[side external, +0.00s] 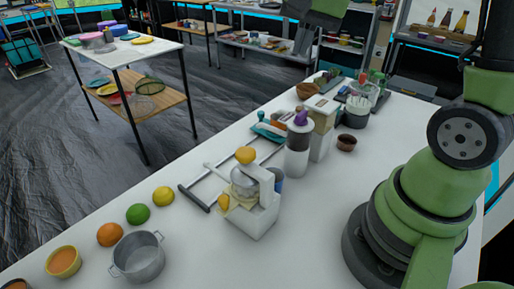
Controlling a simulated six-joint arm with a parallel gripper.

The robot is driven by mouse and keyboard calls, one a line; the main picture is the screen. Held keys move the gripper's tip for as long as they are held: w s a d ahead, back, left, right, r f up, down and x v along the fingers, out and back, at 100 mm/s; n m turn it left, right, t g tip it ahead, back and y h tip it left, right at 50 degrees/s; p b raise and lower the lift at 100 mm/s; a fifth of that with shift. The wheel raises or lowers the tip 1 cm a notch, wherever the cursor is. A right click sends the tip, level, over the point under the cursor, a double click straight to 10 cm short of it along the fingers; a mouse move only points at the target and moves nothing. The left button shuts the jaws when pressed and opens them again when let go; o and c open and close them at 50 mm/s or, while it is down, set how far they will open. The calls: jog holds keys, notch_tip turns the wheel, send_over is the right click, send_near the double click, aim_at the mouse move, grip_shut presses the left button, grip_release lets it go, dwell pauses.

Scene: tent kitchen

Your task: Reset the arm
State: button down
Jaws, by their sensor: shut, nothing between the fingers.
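My gripper (303,42) shows small and dark at the top of the side view, just below a green part of my arm. It is shut, with nothing held, and hangs high above the far part of the white counter (190,250). Nothing on the counter appears to touch it. My green arm base stands at the right edge of the picture, and part of the arm between is out of frame.
A white juicer (257,215) with an orange fruit on top stands mid-counter. A metal pot (138,257), orange (110,234), lime (138,214) and lemon (163,196) lie at left. Containers crowd the counter's back. Bare counter lies between juicer and my base.

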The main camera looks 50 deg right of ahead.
jog(key=s+a+r+n+t+y, duration=0.2)
jog(key=s+a+r+n+t, duration=0.1)
jog(key=s+a+n, duration=0.5)
jog(key=s+a+t, duration=0.1)
jog(key=s+a, duration=0.1)
jog(key=s, duration=0.2)
jog(key=shift+s+r+n, duration=0.35)
jog(key=shift+s+n, duration=0.05)
jog(key=shift+d, duration=0.1)
